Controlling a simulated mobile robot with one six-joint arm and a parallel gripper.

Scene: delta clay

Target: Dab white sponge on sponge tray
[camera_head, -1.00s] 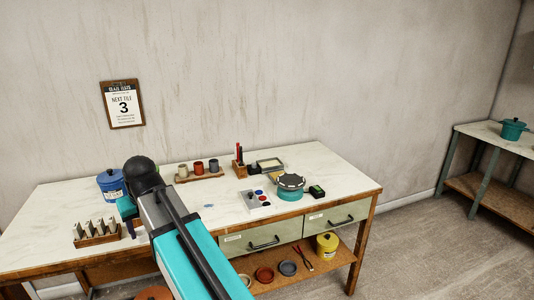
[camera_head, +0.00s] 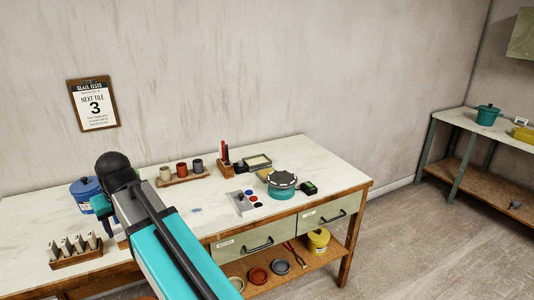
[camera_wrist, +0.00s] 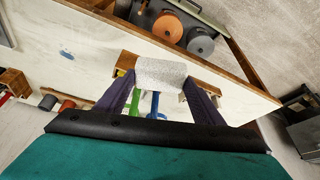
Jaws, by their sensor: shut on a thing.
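The white sponge (camera_wrist: 160,73) is a rough, pale block in the wrist view. My gripper (camera_wrist: 158,84) is shut on it, with a dark purple finger on each side. In the head view my arm hides the fingers and the sponge. A shallow dark tray with a cream inside (camera_head: 257,161) lies at the back of the bench, right of the red-handled tools; it looks like the sponge tray, but I cannot be sure. My gripper is well to the left of it.
On the bench (camera_head: 160,228) stand a blue pot (camera_head: 85,193), a rack of pale tiles (camera_head: 75,249), several small cups (camera_head: 181,169), a white palette (camera_head: 246,204) and a teal turntable (camera_head: 281,184). The bench's middle front is mostly clear. Pots sit on the lower shelf.

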